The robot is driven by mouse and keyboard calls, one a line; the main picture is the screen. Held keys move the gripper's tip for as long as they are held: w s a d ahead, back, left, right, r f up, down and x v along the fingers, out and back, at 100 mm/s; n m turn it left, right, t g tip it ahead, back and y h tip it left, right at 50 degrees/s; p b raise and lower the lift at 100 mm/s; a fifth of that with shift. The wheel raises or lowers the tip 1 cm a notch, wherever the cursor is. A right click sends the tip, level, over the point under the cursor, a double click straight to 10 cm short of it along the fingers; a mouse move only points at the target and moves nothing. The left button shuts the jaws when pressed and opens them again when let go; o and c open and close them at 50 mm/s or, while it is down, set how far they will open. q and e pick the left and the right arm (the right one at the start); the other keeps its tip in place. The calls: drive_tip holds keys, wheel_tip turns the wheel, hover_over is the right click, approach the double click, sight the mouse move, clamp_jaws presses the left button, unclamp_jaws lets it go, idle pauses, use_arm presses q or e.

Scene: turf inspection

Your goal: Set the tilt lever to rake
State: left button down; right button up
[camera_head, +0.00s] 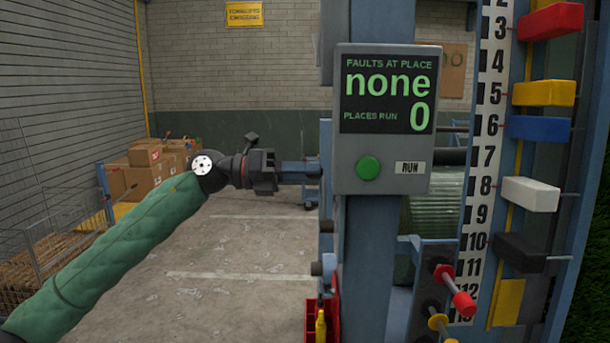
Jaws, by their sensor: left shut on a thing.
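My left arm comes in from the left in a green sleeve. Its dark left gripper (266,170) is shut at the end of a blue bar (300,172), left of the blue post. This bar appears to be the tilt lever; no lever label or rake mark is readable. The jaws hide the bar's left end, and the control panel and post cover the area where its right end leads. My right gripper is not in view.
The grey control panel (382,120) reads "none" and 0, with a green button (368,168). Coloured blocks line a numbered scale (483,150) at right. Red (462,303) and yellow knobs stick out below. Cardboard boxes (140,180) stand at left. The middle floor is clear.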

use_arm(q)
drive_tip(key=shift+w+f+n, duration=0.25)
drive_tip(key=shift+w+n, duration=0.3)
drive_tip(key=shift+n, duration=0.1)
drive_tip(key=shift+w+f+n, duration=0.25)
drive_tip(key=shift+w+n, duration=0.25)
drive_tip(key=shift+n, duration=0.15)
drive_tip(key=c, duration=1.2)
unclamp_jaws()
drive_tip(key=shift+w, duration=0.1)
drive_tip(key=shift+o, duration=0.2)
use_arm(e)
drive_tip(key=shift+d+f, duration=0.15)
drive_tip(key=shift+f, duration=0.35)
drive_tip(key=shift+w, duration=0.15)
use_arm(q)
drive_tip(key=a+b, duration=0.3)
drive_tip(key=a, duration=0.5)
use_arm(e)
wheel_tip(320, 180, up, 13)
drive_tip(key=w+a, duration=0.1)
